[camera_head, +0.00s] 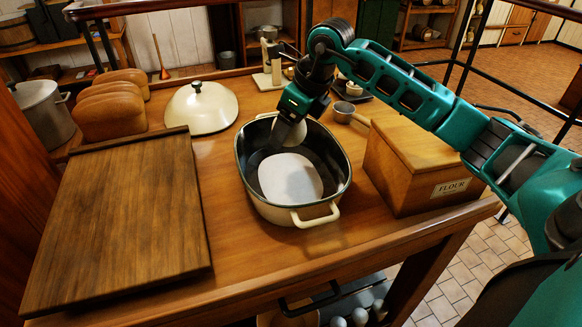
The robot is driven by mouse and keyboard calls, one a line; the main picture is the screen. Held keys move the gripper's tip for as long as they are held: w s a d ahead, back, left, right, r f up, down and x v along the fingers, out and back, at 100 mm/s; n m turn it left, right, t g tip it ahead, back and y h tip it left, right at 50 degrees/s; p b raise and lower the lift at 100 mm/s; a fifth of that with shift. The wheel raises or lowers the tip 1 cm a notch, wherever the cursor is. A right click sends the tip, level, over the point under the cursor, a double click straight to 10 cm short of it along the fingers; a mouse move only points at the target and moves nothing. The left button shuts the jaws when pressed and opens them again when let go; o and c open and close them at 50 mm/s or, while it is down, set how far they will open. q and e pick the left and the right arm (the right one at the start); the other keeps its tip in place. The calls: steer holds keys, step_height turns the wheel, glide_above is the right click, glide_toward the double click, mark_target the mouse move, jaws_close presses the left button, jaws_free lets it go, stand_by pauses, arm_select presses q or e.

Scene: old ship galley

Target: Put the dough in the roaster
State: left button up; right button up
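The roaster (325,205) is a cream oval pan with a dark inside. It stands uncovered near the middle of the wooden table. The dough (290,178), a pale smooth rounded slab, lies inside it on the bottom. My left gripper is not in view.
A cream domed lid (201,108) lies behind left of the roaster. A wooden board (120,215) covers the table's left part. Bread loaves (108,112) stand at back left.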

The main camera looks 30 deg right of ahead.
mark_target(284, 177)
step_height(284, 177, down, 11)
steer(key=shift+r, duration=0.1)
stand_by(0.3)
steer(key=shift+b, duration=0.3)
steer(key=o, duration=1.1)
steer(key=shift+o, duration=0.2)
steer(key=shift+r, duration=0.15)
steer(key=v, duration=1.1)
steer(key=shift+s+d+r+p, duration=0.15)
steer(key=shift+s+r+p, duration=0.1)
steer(key=shift+r+p, duration=0.1)
